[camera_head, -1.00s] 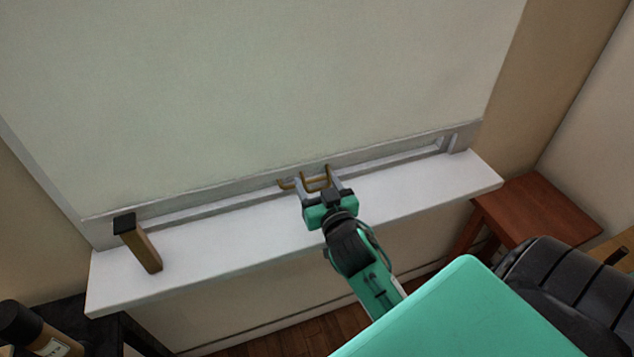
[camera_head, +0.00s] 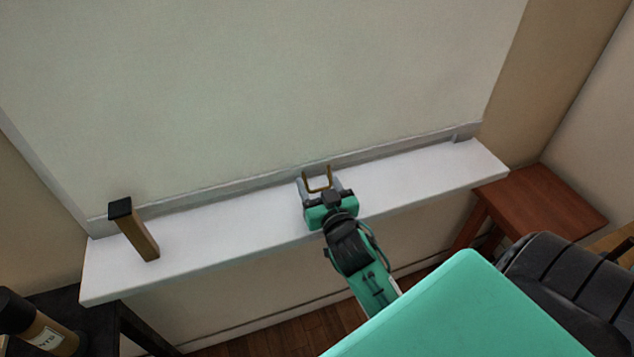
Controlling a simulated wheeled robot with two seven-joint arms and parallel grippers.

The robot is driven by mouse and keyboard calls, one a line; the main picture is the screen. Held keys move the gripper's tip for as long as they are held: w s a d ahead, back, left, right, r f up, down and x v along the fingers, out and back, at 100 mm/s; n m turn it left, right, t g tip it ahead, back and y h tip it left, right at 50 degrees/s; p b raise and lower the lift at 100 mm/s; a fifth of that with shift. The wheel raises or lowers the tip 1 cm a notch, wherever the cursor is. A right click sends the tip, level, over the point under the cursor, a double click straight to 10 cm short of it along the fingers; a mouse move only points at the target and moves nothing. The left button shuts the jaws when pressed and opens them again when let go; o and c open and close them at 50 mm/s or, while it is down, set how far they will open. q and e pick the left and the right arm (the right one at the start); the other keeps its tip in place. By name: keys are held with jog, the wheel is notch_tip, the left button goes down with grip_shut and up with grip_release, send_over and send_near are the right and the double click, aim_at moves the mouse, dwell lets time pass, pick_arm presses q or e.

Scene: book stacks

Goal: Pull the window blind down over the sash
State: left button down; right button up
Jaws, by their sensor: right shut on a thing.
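The window blind (camera_head: 270,90) is a broad pale sheet that hangs down nearly to the white sill and covers the sash. Its lower edge runs just above a thin grey strip of frame (camera_head: 400,150). A brass U-shaped pull (camera_head: 318,180) shows at the middle of the lower edge. My right gripper (camera_head: 325,187) is shut on the brass pull, close above the sill. The fingers partly hide the pull and the edge behind it. My left gripper is not in view.
The white sill (camera_head: 230,218) is clear on both sides of my gripper, except for an upright wooden block with a dark top (camera_head: 138,236) at left. A red-brown stool (camera_head: 550,205) stands at right. A dark table (camera_head: 85,305) with a bottle (camera_head: 45,330) is at lower left.

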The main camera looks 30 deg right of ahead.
jog(key=shift+d, duration=0.1)
jog(key=o, duration=1.1)
jog(key=shift+s+d, duration=0.1)
jog(key=shift+s+f, duration=0.1)
jog(key=shift+s, duration=0.1)
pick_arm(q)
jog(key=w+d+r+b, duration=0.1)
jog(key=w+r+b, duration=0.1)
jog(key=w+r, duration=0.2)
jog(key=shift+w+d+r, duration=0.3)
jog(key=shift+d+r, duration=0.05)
pick_arm(e)
jog(key=v, duration=1.3)
jog(key=shift+s+a, duration=0.15)
jog(key=shift+a, duration=0.1)
